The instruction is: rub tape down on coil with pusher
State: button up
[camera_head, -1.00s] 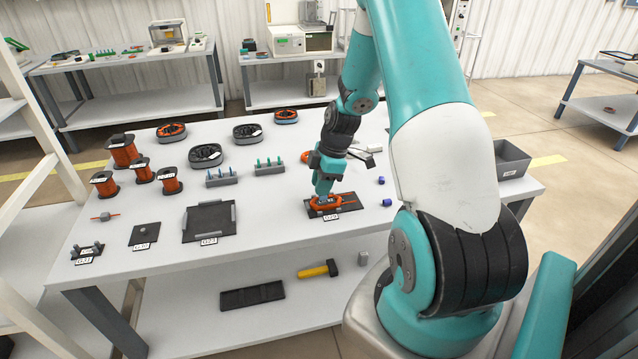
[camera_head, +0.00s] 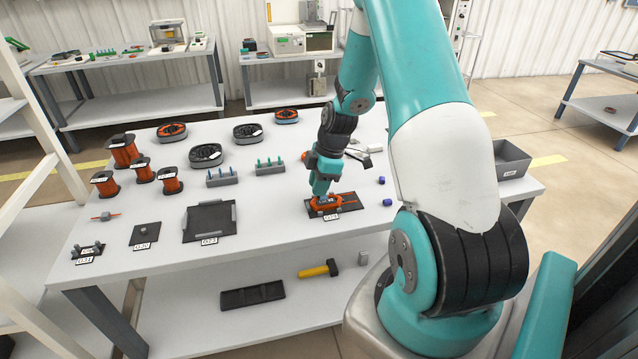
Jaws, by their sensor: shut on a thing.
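An orange coil (camera_head: 334,201) lies on a dark mat (camera_head: 349,206) near the front right part of the table. My gripper (camera_head: 321,187) points down over the coil's left part and is shut on a small blue piece, probably the pusher (camera_head: 322,199). The low end of the blue piece meets or nearly meets the coil; contact is too small to tell. The tape cannot be made out at this size.
Two small blue pieces (camera_head: 387,203) lie right of the mat. Racks with blue and green pegs (camera_head: 269,167) stand behind it to the left. A grey bin (camera_head: 512,160) is at the right edge. Spools of wire (camera_head: 123,151) and ring-shaped parts (camera_head: 206,155) stand at the left and back.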

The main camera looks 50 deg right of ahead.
jog(key=shift+s+d, duration=0.25)
jog(key=shift+d, duration=0.1)
dwell(0.3)
jog(key=shift+w+a, duration=0.25)
jog(key=shift+a, duration=0.1)
dwell(0.5)
jog(key=shift+r, duration=0.1)
jog(key=shift+r+p, duration=2.4)
jog(key=shift+r, duration=0.6)
